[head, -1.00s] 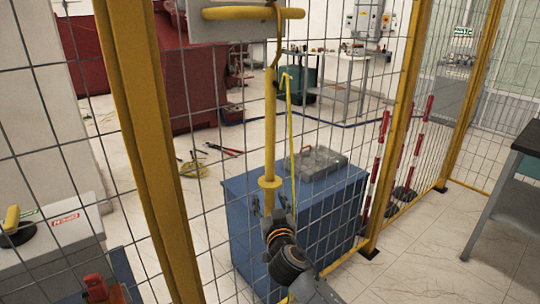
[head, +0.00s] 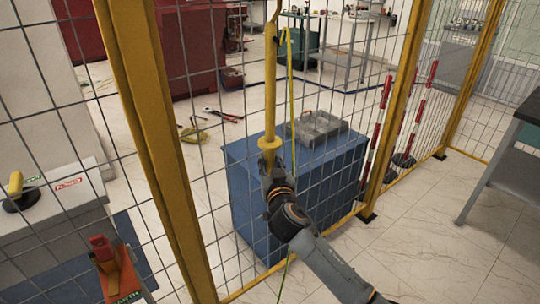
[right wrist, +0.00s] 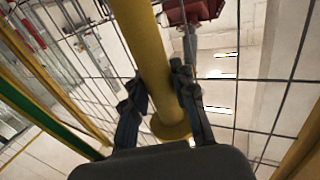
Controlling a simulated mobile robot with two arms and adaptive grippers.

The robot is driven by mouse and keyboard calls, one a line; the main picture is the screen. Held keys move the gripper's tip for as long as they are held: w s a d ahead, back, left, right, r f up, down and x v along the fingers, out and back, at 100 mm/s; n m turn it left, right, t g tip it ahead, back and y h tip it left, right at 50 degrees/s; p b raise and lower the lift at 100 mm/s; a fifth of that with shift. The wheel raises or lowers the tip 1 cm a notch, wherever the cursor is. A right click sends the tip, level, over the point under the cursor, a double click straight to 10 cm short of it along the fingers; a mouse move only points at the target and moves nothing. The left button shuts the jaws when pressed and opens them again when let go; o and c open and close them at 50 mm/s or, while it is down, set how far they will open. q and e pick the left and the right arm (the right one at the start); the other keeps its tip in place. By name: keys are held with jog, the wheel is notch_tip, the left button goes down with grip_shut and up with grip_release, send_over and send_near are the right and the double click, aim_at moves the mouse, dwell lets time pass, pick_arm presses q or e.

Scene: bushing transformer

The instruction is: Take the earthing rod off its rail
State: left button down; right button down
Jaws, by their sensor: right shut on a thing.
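The earthing rod (head: 270,85) is a long yellow rod hanging upright along the mesh fence, with a round collar (head: 270,142) low on it. Its top and the rail are outside the head view. My right gripper (head: 270,168) is shut on the rod just below the collar. In the right wrist view the yellow rod (right wrist: 145,45) runs between the two dark fingers (right wrist: 162,95), with the collar (right wrist: 170,128) close to the palm. My left gripper is not in view.
The yellow-framed mesh fence (head: 150,150) stands in front of me. Through the mesh a blue cabinet (head: 300,200) carries a grey case (head: 317,128). A red device (head: 105,255) is at lower left, and a dark-topped table (head: 515,165) at right. A thin green-yellow cable (head: 289,90) hangs beside the rod.

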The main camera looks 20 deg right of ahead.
aim_at(267, 139)
notch_tip(267, 139, up, 3)
jog(key=shift+f, duration=0.1)
jog(key=s+r, duration=0.2)
jog(key=s+a+r, duration=0.1)
jog(key=s+r, duration=0.1)
jog(key=r, duration=0.1)
jog(key=shift+a, duration=0.15)
jog(key=s+a+r+p, duration=0.2)
jog(key=s+r+p, duration=0.3)
jog(key=s+r, duration=0.4)
jog(key=shift+s+a+r, duration=0.2)
jog(key=shift+a+r, duration=0.2)
jog(key=shift+r, duration=0.25)
